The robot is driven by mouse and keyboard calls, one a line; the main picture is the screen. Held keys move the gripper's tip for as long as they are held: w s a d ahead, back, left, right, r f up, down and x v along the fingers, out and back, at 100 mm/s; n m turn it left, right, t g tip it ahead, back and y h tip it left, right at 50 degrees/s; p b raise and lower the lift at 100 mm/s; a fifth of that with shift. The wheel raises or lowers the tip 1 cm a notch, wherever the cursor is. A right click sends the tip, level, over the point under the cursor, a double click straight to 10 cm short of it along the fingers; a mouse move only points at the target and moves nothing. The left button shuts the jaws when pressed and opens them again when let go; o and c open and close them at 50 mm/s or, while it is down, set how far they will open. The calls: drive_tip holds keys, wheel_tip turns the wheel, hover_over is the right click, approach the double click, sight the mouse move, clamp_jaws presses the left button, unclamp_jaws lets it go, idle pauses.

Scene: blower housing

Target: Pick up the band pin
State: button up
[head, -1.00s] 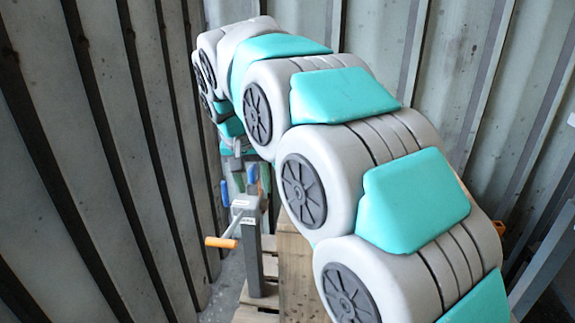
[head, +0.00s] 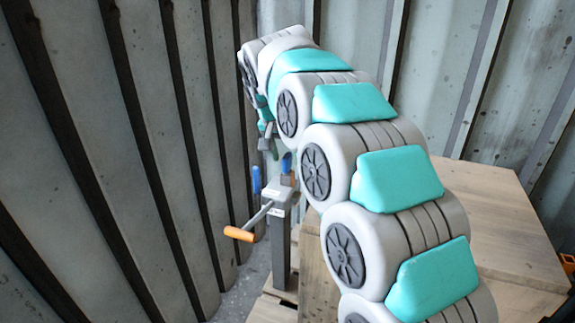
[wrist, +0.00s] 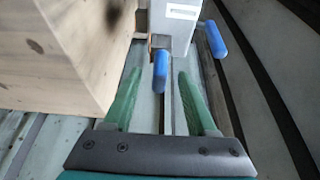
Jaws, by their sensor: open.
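A blue pin-like grip (wrist: 160,70), likely the band pin, stands out from a grey post (wrist: 174,27) in the wrist view. In the head view a blue grip (head: 287,165) shows at the post's top. My gripper (wrist: 159,75) is open, with its green fingers on either side of the blue grip in the picture. I see gaps on both sides, and no contact shows. I cannot tell how far the grip is from the fingertips in depth. In the head view my gripper (head: 268,142) is small, above and behind the post top, partly hidden by my arm.
A second blue grip (wrist: 217,40) sits right of the post. A crank with an orange handle (head: 239,234) sticks out left of the post. A wooden box (wrist: 60,50) stands close on the left in the wrist view. Corrugated metal walls (head: 120,150) hem in the left side.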

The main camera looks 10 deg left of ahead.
drive_tip(key=shift+x, duration=1.2)
drive_tip(key=shift+c, duration=0.2)
clamp_jaws()
